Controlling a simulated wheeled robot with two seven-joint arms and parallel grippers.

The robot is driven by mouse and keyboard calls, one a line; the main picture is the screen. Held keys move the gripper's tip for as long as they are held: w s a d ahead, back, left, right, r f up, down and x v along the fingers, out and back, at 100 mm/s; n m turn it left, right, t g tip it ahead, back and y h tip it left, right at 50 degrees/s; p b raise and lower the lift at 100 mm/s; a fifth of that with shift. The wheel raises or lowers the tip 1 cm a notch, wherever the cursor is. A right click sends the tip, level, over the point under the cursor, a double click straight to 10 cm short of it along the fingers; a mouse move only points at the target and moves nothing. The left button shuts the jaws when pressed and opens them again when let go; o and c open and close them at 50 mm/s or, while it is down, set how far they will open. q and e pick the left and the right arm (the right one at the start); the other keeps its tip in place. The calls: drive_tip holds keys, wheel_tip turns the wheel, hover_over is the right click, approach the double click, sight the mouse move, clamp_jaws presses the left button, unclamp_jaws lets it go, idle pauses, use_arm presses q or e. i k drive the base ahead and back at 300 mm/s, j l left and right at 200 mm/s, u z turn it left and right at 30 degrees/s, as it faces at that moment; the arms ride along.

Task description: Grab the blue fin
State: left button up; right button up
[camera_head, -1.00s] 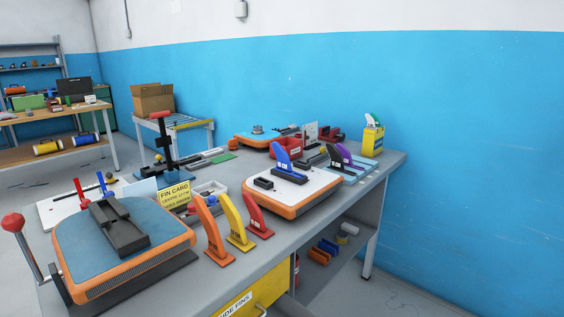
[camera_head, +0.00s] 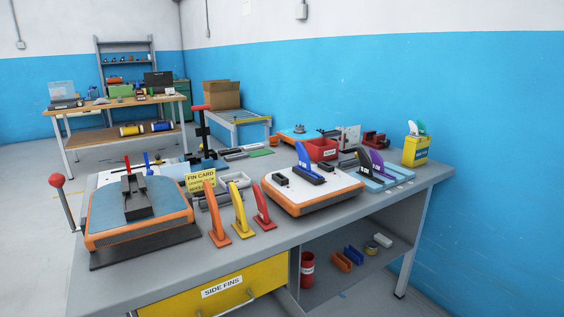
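A blue fin (camera_head: 305,157) stands upright in a black base on a white-topped board with an orange rim (camera_head: 318,196), at the middle right of the workbench. A smaller blue upright piece (camera_head: 147,161) shows behind the blue-topped board at the left. On the shelf under the bench lies another blue piece (camera_head: 353,254), too small to make out well. Neither of my grippers is in view.
Orange (camera_head: 216,224), yellow (camera_head: 241,215) and red (camera_head: 263,206) fins stand left of the white-topped board. Black and purple fins (camera_head: 372,164) stand to its right. The grey workbench (camera_head: 245,258) has a yellow drawer (camera_head: 228,286). A red-knobbed lever (camera_head: 62,198) rises at the left.

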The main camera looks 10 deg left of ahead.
sight(304, 164)
drive_tip(key=i+l+u, duration=0.25)
drive_tip(key=l, duration=0.2)
drive_tip(key=l+u, duration=0.3)
drive_tip(key=i+l+u, duration=0.25)
drive_tip(key=l, duration=0.35)
drive_tip(key=l+u, duration=0.25)
drive_tip(key=l, duration=0.25)
drive_tip(key=i+l+u, duration=0.6)
drive_tip(key=u, duration=0.2)
drive_tip(key=i+l+u, duration=0.2)
drive_tip(key=l+u, duration=0.2)
drive_tip(key=i+l+u, duration=0.15)
drive_tip(key=i+l, duration=0.05)
drive_tip(key=l, duration=0.05)
